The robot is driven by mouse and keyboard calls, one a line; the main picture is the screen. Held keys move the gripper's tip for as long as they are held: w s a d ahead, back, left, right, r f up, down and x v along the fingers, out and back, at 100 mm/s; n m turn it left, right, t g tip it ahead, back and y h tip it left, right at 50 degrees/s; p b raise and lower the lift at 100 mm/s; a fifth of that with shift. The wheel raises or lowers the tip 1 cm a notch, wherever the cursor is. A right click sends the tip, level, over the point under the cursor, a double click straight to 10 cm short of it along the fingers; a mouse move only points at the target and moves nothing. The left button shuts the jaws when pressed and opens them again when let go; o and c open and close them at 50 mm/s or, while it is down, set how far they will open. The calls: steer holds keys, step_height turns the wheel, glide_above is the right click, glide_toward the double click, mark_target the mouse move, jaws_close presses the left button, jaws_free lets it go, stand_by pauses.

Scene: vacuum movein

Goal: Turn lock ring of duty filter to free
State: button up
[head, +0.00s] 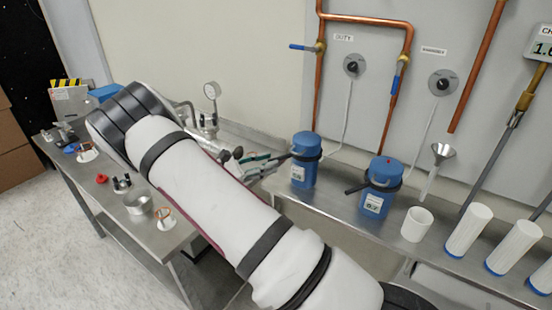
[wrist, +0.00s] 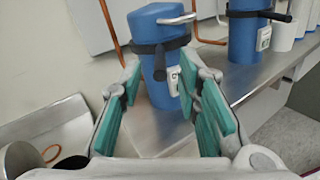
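The duty filter (head: 304,172) is a blue canister below the DUTY label, upright on the metal bench. It also shows in the wrist view (wrist: 158,25). Its black lock ring (head: 306,156) circles the canister below the blue cap; in the wrist view the ring (wrist: 175,44) has a black handle (wrist: 159,66) pointing toward me. My gripper (head: 268,163) is left of the filter at about ring height. In the wrist view my gripper (wrist: 159,74) is open, its teal-padded fingers apart, with the handle appearing between the tips. I cannot tell whether either finger touches it.
A second blue filter (head: 379,187) with a black ring and handle stands to the right. A white cup (head: 417,224) and white cartridges (head: 468,231) follow along the bench. Copper pipes (head: 320,75) run down the wall behind. A side table (head: 165,240) holds small parts.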

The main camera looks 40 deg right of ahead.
mark_target(280, 158)
steer(key=shift+s+d, duration=0.15)
steer(key=shift+d, duration=0.7)
steer(key=shift+s+d, duration=0.15)
steer(key=shift+d, duration=0.65)
jaws_close()
